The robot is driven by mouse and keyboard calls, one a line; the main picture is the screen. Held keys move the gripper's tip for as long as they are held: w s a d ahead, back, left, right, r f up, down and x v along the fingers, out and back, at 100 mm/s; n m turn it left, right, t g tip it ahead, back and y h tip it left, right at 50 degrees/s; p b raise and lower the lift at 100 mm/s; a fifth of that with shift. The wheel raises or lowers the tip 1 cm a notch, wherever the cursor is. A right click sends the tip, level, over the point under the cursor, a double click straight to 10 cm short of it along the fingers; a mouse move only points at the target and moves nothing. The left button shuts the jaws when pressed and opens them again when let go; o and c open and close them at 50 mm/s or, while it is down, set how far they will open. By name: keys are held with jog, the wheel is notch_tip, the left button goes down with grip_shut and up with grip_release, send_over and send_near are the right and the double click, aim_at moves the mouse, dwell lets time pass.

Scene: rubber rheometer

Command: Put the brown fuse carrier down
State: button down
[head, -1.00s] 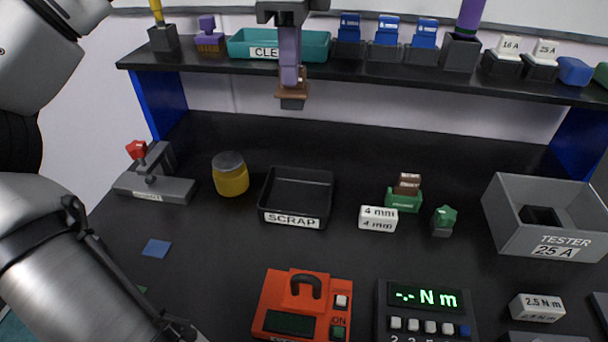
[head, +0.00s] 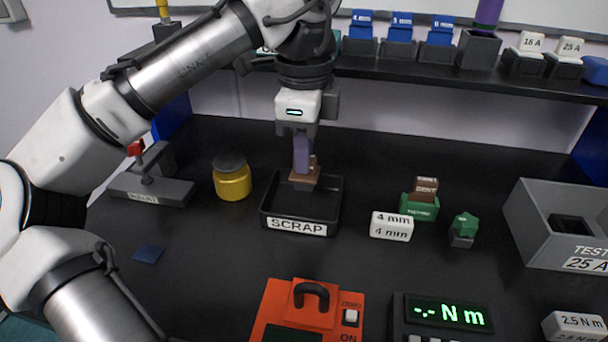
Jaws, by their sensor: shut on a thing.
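My gripper (head: 303,165) points down, its purple fingers shut on the brown fuse carrier (head: 306,178). The carrier is a small brown block with a dark grey lower part. It is upright at the back part of the black SCRAP tray (head: 265,214), over its opening. I cannot tell whether its underside touches the tray floor. The fingers partly hide the carrier.
A yellow jar (head: 232,181) stands left of the tray. At right are a white 4 mm block (head: 391,227), a green holder with a brown piece (head: 420,207) and a small green knob (head: 463,229). A red device (head: 312,315) stands in front. The grey TESTER box (head: 530,225) is far right.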

aim_at(304, 176)
jog(key=shift+f, duration=2.15)
jog(key=shift+f, duration=0.1)
jog(key=shift+f, duration=0.1)
jog(key=c, duration=1.4)
grip_release()
jog(key=shift+c, duration=0.2)
notch_tip(304, 176, up, 12)
jog(key=shift+r+p, duration=0.25)
jog(key=shift+p, duration=0.1)
jog(key=shift+s+f, duration=0.1)
